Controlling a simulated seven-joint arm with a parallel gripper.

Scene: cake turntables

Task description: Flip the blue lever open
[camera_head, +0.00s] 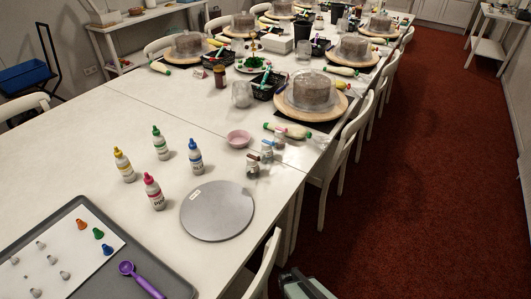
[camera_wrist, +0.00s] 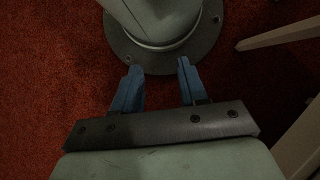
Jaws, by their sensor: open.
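Several small clear jars with coloured tops stand in a row near the table's right edge in the head view. A jar with a blue piece on top (camera_head: 267,143), which looks like the blue lever, stands in the middle of the row. A jar with a reddish top (camera_head: 253,158) is nearer, and another jar (camera_head: 279,137) is just behind. They are too small to tell how the levers sit. In the wrist view my gripper (camera_wrist: 160,66) has its two blue fingers apart with nothing between them. It is over the red floor, away from the jars, which the wrist view does not show.
A grey round disc (camera_head: 217,210), several coloured-cap bottles (camera_head: 157,192) and a pink bowl (camera_head: 238,138) are near the jars. A grey tray (camera_head: 85,285) is at front left. Cakes on turntables (camera_head: 310,102) stand farther back. A white chair (camera_head: 268,268) is by the table edge.

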